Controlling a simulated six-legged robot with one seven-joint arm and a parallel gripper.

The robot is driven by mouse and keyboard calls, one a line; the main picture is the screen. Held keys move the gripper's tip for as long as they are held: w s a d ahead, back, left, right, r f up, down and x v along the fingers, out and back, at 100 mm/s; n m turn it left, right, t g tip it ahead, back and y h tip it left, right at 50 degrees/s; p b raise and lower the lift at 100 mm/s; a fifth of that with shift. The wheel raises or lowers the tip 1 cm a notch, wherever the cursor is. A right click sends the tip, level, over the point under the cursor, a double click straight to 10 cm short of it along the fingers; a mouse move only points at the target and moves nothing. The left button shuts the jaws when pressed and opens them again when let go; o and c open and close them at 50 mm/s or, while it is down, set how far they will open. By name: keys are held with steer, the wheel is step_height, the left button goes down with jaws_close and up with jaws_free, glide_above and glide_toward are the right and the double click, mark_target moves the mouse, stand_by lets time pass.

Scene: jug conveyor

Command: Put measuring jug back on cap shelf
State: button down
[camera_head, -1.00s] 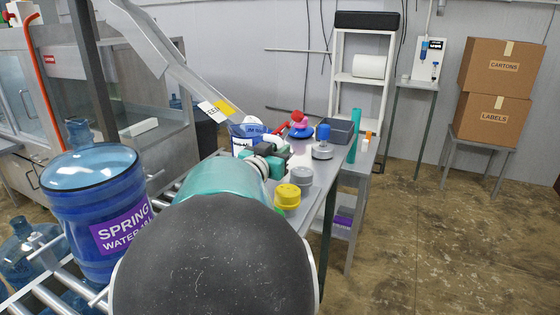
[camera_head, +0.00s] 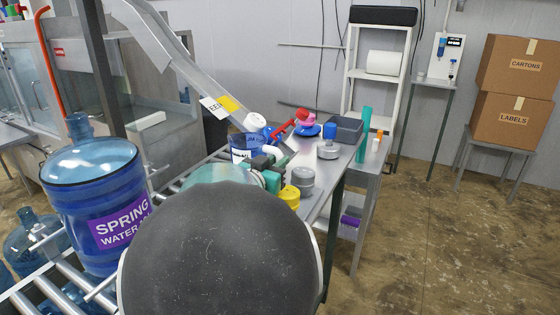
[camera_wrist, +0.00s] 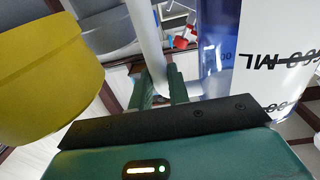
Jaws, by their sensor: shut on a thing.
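The measuring jug (camera_head: 240,149), blue with a white label, shows beyond my arm in the head view. In the wrist view its white label with dark markings (camera_wrist: 285,50) fills the upper right. My gripper (camera_wrist: 160,82) is shut on its pale upright handle (camera_wrist: 147,42). In the head view my gripper (camera_head: 268,172) is partly hidden by my arm. The steel shelf with caps (camera_head: 318,195) lies just right of the jug. A yellow cap (camera_head: 290,196) and a grey cap (camera_head: 302,177) stand near my gripper. I cannot tell whether the jug's base touches the shelf.
The yellow cap (camera_wrist: 50,75) is close to my gripper's left side. A large water bottle (camera_head: 100,190) stands on rollers at left.

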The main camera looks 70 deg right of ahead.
steer(key=shift+s+d, duration=0.15)
steer(key=shift+f, duration=0.2)
steer(key=c, duration=1.3)
jaws_free()
steer(key=shift+c, duration=0.2)
steer(key=v, duration=1.2)
steer(key=shift+r, duration=0.2)
steer(key=shift+o, duration=0.2)
